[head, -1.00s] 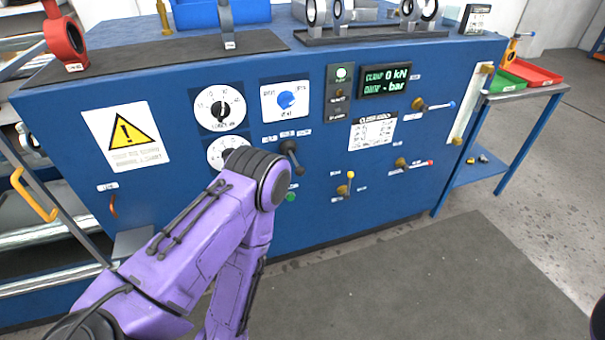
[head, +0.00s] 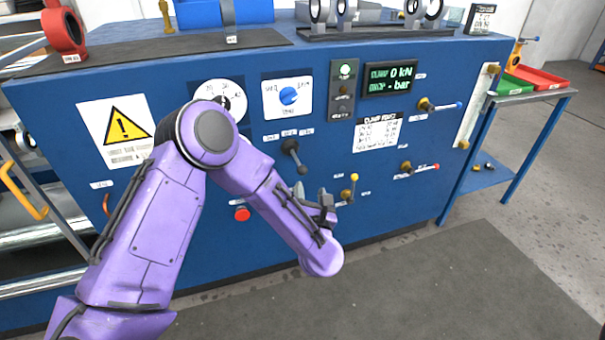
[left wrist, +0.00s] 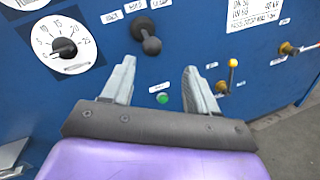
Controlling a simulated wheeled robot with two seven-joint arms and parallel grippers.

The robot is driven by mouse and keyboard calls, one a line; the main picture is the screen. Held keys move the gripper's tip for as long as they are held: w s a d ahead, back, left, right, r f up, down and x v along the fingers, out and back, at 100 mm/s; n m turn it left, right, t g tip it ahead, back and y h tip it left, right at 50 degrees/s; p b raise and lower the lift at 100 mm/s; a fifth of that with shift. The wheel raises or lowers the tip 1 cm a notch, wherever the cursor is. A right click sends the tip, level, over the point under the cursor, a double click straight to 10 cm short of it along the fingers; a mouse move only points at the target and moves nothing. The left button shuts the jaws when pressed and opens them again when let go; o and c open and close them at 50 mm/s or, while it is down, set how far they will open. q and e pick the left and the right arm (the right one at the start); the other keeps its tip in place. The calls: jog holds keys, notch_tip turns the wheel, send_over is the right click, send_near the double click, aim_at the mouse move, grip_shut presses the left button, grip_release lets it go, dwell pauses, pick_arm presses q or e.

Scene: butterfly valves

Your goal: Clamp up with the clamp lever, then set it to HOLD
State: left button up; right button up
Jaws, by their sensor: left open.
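The clamp lever (head: 293,155), a black lever with a round knob, is on the blue panel below three small labels. Its handle points down and slightly right. It also shows in the left wrist view (left wrist: 150,40), above and beyond my fingers. My left gripper (head: 313,204) is below and slightly right of the lever, apart from it. In the left wrist view the left gripper (left wrist: 160,76) is open, with nothing between its two grey fingers. My right gripper is not in view.
A green button (left wrist: 162,98) shows between my fingers. A red button (head: 242,214) is left of my forearm. A yellow-knobbed lever (head: 349,190) is close right of the gripper. Blue- and red-tipped valve handles (head: 440,106) are further right. My arm covers part of the dials.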

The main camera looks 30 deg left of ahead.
aim_at(303, 174)
pick_arm(q)
jog(key=w+a+n, duration=0.1)
jog(key=w+a, duration=0.2)
jog(key=w, duration=0.1)
jog(key=w+a+n+p, duration=0.1)
jog(key=w+a, duration=0.3)
jog(key=shift+n+y, duration=0.3)
jog(key=shift+n, duration=0.1)
grip_shut()
jog(key=shift+a, duration=0.1)
